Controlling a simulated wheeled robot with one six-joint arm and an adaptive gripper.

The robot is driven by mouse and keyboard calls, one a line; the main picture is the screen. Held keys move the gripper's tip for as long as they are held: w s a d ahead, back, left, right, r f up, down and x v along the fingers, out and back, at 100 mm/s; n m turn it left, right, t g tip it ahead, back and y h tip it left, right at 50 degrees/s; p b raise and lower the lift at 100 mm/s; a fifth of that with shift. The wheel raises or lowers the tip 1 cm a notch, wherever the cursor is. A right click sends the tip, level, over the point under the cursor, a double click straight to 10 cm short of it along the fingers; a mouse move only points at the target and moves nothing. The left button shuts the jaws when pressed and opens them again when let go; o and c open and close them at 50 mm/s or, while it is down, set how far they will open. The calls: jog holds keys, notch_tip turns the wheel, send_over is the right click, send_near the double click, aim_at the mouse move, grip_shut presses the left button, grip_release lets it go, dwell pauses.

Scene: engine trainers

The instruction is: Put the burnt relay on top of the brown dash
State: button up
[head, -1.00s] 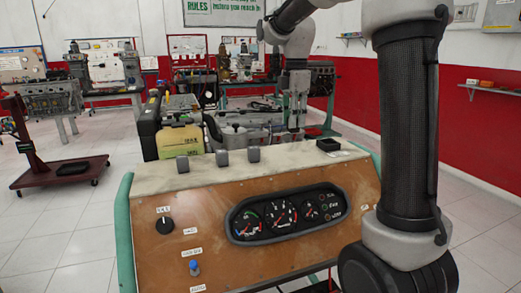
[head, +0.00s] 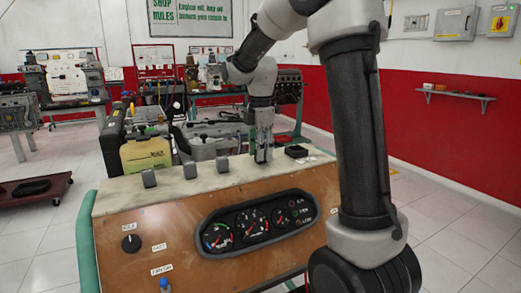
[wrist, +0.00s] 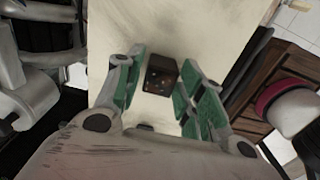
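The brown dash (head: 180,215) stands in front of me in the head view, with a wood front, gauges and a cream top (head: 120,195). In the wrist view a small dark cube with light dots on its face, apparently the burnt relay (wrist: 161,75), sits between my green-padded fingers. The cream top lies beneath. In the head view my gripper (head: 263,158) is down at the dash top's rear right; the cube is hidden there. I cannot tell whether it touches the top.
Several grey blocks stand along the dash top, one at its left (head: 149,178). A black square tray or box (head: 296,151) lies close right of my gripper. A yellowish container (head: 146,153) and engine parts stand behind the dash. Open floor lies to the right.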

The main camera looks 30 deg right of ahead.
dwell(0.3)
notch_tip(320, 180, up, 12)
jog(key=s+m+t, duration=0.2)
jog(key=s+m, duration=0.6)
jog(key=s, duration=0.5)
jog(key=s+f+m, duration=0.3)
jog(key=s, duration=0.1)
jog(key=s+f+m+t, duration=0.1)
jog(key=s+f+m, duration=0.1)
jog(key=s, duration=0.3)
jog(key=s+f+m+t, duration=0.1)
jog(key=s+f+m, duration=0.2)
jog(key=s+m, duration=0.1)
jog(key=shift+s+d+f+m, duration=0.2)
jog(key=shift+s+f+m, duration=0.15)
jog(key=shift+m, duration=0.15)
jog(key=shift+o, duration=0.5)
jog(key=shift+r, duration=0.1)
